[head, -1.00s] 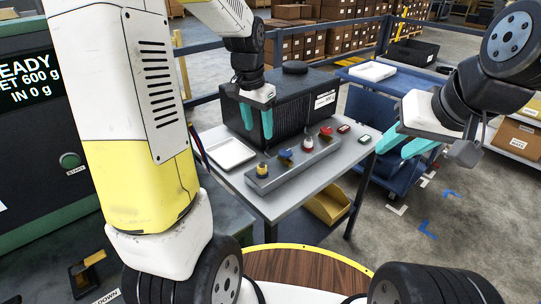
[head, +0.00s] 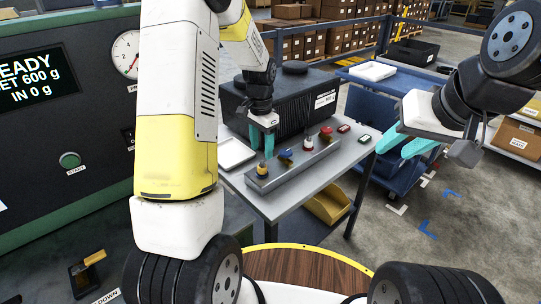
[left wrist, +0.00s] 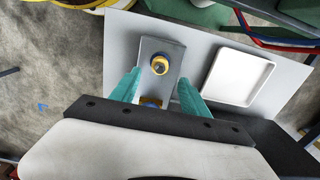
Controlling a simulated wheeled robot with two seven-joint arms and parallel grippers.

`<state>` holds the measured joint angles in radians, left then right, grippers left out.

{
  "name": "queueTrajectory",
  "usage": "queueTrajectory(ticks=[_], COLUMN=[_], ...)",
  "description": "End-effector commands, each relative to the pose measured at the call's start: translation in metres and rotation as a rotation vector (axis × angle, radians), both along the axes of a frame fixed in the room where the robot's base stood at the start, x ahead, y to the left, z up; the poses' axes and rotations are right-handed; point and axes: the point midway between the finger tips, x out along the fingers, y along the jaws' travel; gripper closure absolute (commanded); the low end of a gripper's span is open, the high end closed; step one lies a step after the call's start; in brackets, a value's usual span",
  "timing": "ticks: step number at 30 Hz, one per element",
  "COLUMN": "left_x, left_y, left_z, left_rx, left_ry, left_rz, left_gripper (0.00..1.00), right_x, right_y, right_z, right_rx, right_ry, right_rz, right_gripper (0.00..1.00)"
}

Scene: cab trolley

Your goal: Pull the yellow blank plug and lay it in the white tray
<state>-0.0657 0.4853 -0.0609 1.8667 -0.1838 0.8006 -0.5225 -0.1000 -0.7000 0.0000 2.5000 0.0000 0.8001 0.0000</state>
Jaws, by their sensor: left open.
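The yellow blank plug (head: 262,168) stands upright at the near left end of a grey connector bar (head: 290,172) on the table. It also shows in the left wrist view (left wrist: 160,65), with a dark centre. The white tray (head: 237,146) is flat and empty on the table left of the bar; the left wrist view shows it right of the bar (left wrist: 250,97). My left gripper (head: 264,152) is open above the plug's end of the bar. In the left wrist view its fingers (left wrist: 158,80) are on either side of the bar, apart from the plug. My right gripper (head: 405,146) is open and empty, away at the right.
Blue (head: 285,154), red-and-white (head: 308,143) and red (head: 326,131) plugs stand further along the bar. A black ribbed box (head: 300,95) is behind. A blue trolley (head: 375,115) stands right of the table. A yellow bin (head: 328,206) sits below.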

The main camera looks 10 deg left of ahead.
Motion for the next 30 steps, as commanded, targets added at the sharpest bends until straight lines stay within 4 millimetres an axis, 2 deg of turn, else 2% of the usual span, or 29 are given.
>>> queueTrajectory(ticks=[9, 15, 21, 30], left_x=[-0.001, -0.001, 0.0, 0.0], left_y=[0.001, 0.0, 0.0, 0.0], left_z=[-0.047, -0.067, -0.074, -0.074], left_rx=[0.0, 0.0, 0.0, 0.0], left_ry=[0.004, 0.003, 0.0, 0.0], left_rz=[0.001, 0.001, 0.001, 0.001], left_gripper=[0.46, 0.46, 0.46, 0.46], right_x=[0.0, 0.0, 0.0, 0.0], right_y=[0.0, 0.0, 0.0, 0.0], right_z=[0.0, 0.0, 0.0, 0.0], right_rx=[0.0, 0.0, 0.0, 0.0], right_ry=[0.0, 0.0, 0.0, 0.0], right_rz=[0.0, 0.0, 0.0, 0.0], right_gripper=[0.64, 0.64, 0.64, 0.64])
